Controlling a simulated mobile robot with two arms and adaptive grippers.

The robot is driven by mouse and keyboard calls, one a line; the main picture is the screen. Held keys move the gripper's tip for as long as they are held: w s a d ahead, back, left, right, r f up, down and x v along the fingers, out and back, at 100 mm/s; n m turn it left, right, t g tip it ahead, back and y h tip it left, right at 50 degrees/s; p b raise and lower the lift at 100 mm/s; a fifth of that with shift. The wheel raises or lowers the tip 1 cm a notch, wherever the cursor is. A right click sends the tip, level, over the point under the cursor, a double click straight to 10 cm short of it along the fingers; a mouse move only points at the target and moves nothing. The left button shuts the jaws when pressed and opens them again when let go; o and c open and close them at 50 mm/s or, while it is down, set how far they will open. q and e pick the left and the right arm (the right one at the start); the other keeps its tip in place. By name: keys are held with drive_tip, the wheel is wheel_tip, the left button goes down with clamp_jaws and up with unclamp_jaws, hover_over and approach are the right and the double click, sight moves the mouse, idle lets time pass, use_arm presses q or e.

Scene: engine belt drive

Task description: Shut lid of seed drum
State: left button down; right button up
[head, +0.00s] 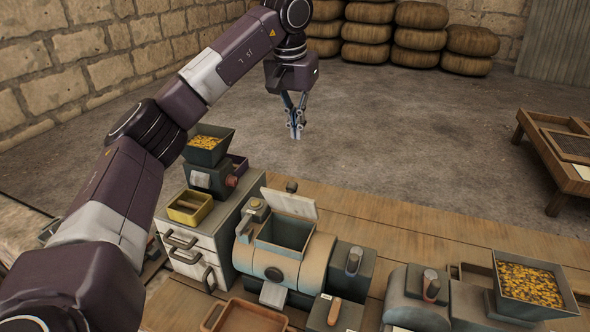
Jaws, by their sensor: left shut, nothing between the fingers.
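The seed drum (270,272) is a tan and grey cylinder on the wooden bench at the lower middle. Its lid (289,203) is a pale panel standing raised along the back edge of the square opening, so the drum's mouth is open. My left gripper (295,133) is shut and empty, pointing down in the air. In the picture it is above and slightly right of the lid, apart from it. My right gripper is not in view.
A hopper of yellow grain (206,143) stands left of the drum on a drawer cabinet (190,247). A second grain hopper (530,284) is at the right. A brown tray (246,317) lies in front. Stacked sacks (368,30) stand far back.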

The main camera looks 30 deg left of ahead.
sight(293, 198)
use_arm(q)
drive_tip(key=f+p, duration=0.1)
drive_tip(key=f, duration=0.2)
drive_tip(key=s+f+p, duration=0.1)
drive_tip(key=f, duration=0.3)
drive_tip(key=f+p, duration=0.2)
drive_tip(key=f, duration=0.2)
drive_tip(key=shift+s+d, duration=0.2)
drive_tip(key=shift+d, duration=0.05)
